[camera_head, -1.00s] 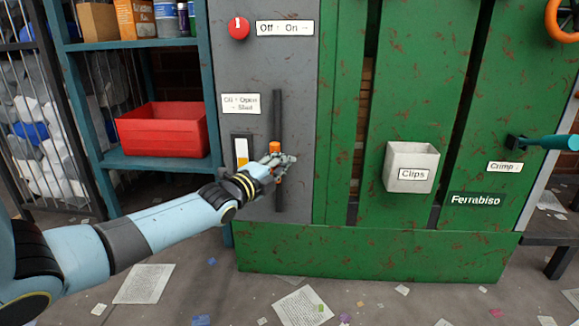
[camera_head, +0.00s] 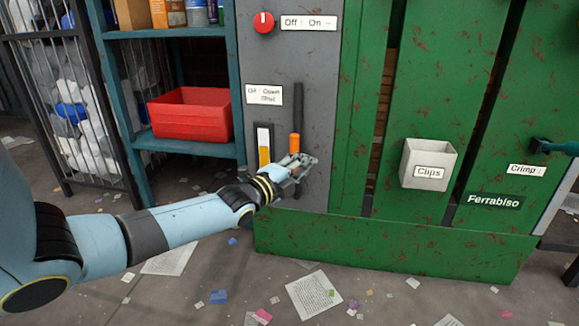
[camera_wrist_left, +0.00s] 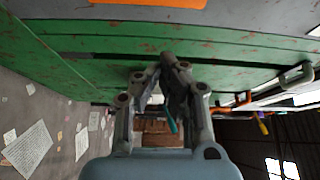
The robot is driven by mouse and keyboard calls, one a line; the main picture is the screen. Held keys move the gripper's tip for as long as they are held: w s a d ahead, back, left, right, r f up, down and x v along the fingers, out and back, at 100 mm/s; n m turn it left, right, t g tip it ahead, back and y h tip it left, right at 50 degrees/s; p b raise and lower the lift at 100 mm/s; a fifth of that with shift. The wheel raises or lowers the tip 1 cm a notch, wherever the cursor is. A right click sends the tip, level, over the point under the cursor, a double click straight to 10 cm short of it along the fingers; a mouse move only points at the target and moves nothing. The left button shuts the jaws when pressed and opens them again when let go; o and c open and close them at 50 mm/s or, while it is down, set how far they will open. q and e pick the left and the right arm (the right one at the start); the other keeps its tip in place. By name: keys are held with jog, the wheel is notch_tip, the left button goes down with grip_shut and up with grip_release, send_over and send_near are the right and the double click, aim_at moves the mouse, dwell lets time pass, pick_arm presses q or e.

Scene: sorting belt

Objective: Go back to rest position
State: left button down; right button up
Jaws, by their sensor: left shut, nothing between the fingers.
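My left gripper (camera_head: 303,164) reaches in from the left in the head view, in front of the grey panel (camera_head: 318,60). Its fingers are shut with nothing between them. An orange handle (camera_head: 295,145) shows just above the fingers, at the dark vertical slot (camera_head: 298,105). The gripper hides the handle's lower end, and I cannot tell whether they touch. In the left wrist view the fingers (camera_wrist_left: 156,72) converge in front of the green machine (camera_wrist_left: 95,40). My right gripper is not in view.
A red bin (camera_head: 190,113) sits on a blue shelf frame (camera_head: 238,80) left of the panel. A grey Clips box (camera_head: 428,155) juts from the green machine. A wire cage (camera_head: 60,100) stands far left. Paper sheets (camera_head: 314,295) lie on the floor.

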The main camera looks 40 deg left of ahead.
pick_arm(q)
jog(key=shift+s+p, duration=1.25)
jog(key=shift+s, duration=1.4)
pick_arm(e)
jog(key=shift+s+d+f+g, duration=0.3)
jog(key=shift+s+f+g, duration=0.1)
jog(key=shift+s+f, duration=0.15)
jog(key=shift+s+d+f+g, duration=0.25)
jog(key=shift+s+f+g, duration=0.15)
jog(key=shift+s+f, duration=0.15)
